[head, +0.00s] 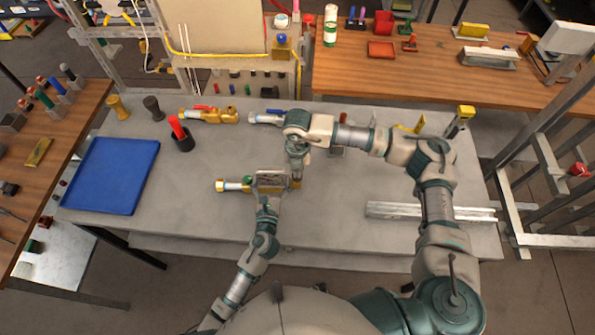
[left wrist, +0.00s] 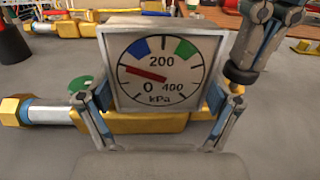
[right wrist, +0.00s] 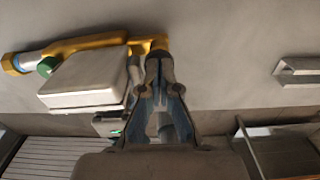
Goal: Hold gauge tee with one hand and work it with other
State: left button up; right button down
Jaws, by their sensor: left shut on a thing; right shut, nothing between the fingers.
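The gauge tee lies on the grey bench, a brass body (left wrist: 150,123) with a hex end (head: 220,186), a green knob (left wrist: 82,84) and a square white gauge (left wrist: 162,65). The gauge's red needle points left, between 0 and 200 kPa. My left gripper (head: 265,199) is shut on the tee, its fingers on both sides just below the dial in the left wrist view (left wrist: 165,108). My right gripper (head: 298,177) is shut and empty, pointing down at the brass end beside the gauge. In the right wrist view its closed tips (right wrist: 158,60) are close to that end; contact is unclear.
A blue tray (head: 112,175) lies at the bench's left. A metal channel (head: 430,212) lies at right. The bench between tray and tee is clear.

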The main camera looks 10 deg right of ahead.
notch_tip(320, 180, up, 12)
jog(key=shift+r, duration=0.2)
jog(key=shift+w, duration=0.1)
dwell(2.0)
notch_tip(320, 180, up, 2)
jog(key=shift+r, duration=0.15)
notch_tip(320, 180, down, 14)
jog(key=shift+f, duration=0.1)
dwell(0.6)
